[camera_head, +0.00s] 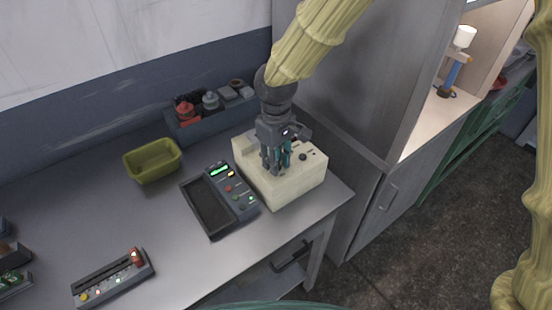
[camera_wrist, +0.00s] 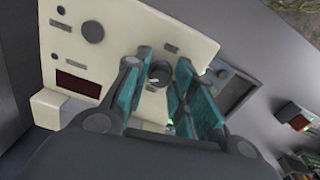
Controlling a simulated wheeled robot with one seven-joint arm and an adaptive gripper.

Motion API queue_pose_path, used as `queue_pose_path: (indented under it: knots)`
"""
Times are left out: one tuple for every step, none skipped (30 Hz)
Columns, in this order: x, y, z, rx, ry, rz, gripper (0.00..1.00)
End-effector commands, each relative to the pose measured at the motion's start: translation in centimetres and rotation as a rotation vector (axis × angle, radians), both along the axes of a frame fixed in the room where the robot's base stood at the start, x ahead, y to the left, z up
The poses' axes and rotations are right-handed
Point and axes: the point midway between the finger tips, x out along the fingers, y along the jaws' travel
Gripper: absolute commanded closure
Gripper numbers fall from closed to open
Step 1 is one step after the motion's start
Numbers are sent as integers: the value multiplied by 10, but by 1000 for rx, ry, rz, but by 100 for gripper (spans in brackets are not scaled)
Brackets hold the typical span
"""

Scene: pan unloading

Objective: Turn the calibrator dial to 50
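The cream calibrator box (camera_head: 290,190) stands near the right end of the bench; its panel fills much of the wrist view (camera_wrist: 110,55). A dark round dial (camera_wrist: 160,73) shows between the teal fingers of my gripper (camera_wrist: 163,65). The fingers are spread, with visible gaps beside the dial; I cannot tell how far above it they are. In the head view my gripper (camera_head: 277,163) points down over the box and hides that dial. A larger dark knob (camera_wrist: 92,31) is clear of the fingers. The dark red display window (camera_wrist: 77,83) shows no readable number.
A dark tray device with buttons (camera_head: 220,198) lies just left of the box. A green bin (camera_head: 153,161), a rack of small items (camera_head: 208,113) and a slider panel (camera_head: 113,278) are also on the bench. A tall grey cabinet (camera_head: 355,75) stands close on the right.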

Motion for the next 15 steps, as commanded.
queue_pose_path:
  knots:
    - [0, 0, 0, 0, 0, 0, 90]
    - [0, 0, 0, 0, 0, 0, 96]
    - [0, 0, 0, 0, 0, 0, 100]
    - [0, 0, 0, 0, 0, 0, 100]
    - [0, 0, 0, 0, 0, 0, 100]
    - [0, 0, 0, 0, 0, 0, 100]
    - [0, 0, 0, 0, 0, 1, 100]
    - [0, 0, 0, 0, 0, 3, 100]
    - [0, 0, 1, 0, 0, 6, 100]
    - [0, 0, 1, 0, 0, 10, 100]
    - [0, 0, 1, 0, 0, 16, 100]
    - [0, 0, 1, 0, 0, 26, 100]
    - [0, 0, 1, 0, 0, 35, 100]
    - [0, 0, 2, 0, 0, 45, 100]
    - [0, 0, 2, 1, 1, 62, 100]
